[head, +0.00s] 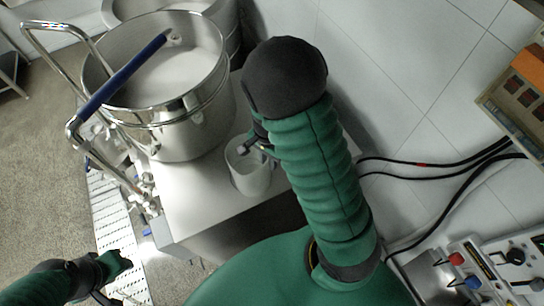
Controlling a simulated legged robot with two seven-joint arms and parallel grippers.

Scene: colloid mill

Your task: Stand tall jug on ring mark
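A pale grey jug (249,172) stands upright on the steel worktop, right of the big steel pot. My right arm reaches over from the lower right. Its gripper (256,147) is at the jug's rim, on the right side. The black wrist hides most of this gripper, so I cannot tell whether its fingers are open or shut on the rim. My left gripper (118,268) is low at the left, away from the jug, and its fingers are too small and dark to read. I see no ring mark; my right arm covers part of the worktop.
The large steel pot (180,130) with pale contents and a blue-gripped handle (125,75) fills the worktop's left. The worktop (190,205) is bare in front of the jug. Black cables (430,163) run right. A control panel (480,270) with knobs is at lower right.

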